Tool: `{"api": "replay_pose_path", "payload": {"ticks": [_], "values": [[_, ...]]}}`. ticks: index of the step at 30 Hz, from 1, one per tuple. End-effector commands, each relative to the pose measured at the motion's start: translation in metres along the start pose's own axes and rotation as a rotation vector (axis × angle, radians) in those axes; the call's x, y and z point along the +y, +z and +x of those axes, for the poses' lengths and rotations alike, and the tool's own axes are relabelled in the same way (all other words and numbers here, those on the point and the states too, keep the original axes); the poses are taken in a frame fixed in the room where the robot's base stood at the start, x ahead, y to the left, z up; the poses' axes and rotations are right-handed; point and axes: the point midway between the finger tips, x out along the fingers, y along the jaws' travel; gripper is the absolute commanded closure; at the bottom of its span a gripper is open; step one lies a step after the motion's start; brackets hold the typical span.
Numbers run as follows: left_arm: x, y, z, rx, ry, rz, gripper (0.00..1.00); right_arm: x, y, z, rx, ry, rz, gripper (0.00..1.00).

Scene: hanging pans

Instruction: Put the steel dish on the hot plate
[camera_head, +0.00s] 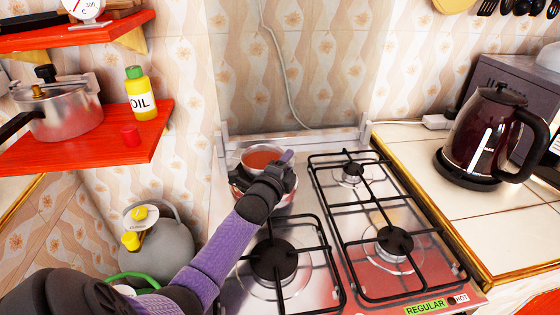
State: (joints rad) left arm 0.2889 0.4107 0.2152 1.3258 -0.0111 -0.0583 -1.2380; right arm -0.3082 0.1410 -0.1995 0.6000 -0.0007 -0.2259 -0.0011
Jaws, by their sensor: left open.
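The steel dish (262,155) is a small round metal vessel with orange-red contents, at the back left of the stove. It looks level. A wider round metallic rim (236,184) shows just below it and may be the hot plate; my gripper and arm cover much of it. I cannot tell whether the dish rests fully on it. My left gripper (286,168) is open at the dish's right front side, with its fingers close to the rim. Contact between them is unclear. My right gripper is not in view.
The gas stove (322,206) has black grates to the right and in front. A dark red kettle (490,135) stands on the right counter. Red shelves at left hold a pressure cooker (62,112) and an oil bottle (140,95). A grey gas cylinder (160,245) stands below.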

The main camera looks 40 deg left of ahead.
Motion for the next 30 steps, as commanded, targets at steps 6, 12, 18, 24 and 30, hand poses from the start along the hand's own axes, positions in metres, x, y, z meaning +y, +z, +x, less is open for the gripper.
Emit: {"api": "replay_pose_path", "payload": {"ticks": [6,12,18,24,30], "values": [[-0.003,0.0,-0.045,0.001,0.003,-0.001,0.55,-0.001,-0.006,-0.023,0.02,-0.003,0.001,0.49],[-0.003,0.0,-0.09,-0.001,0.004,-0.002,0.55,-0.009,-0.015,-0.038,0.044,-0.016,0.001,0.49],[0.0,0.0,-0.115,0.0,0.002,0.0,0.55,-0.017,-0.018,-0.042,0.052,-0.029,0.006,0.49],[0.0,0.0,-0.118,0.0,0.002,0.0,0.55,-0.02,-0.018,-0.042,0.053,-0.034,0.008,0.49],[0.0,0.0,-0.118,0.0,0.002,0.0,0.55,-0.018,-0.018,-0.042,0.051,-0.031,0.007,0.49]]}}
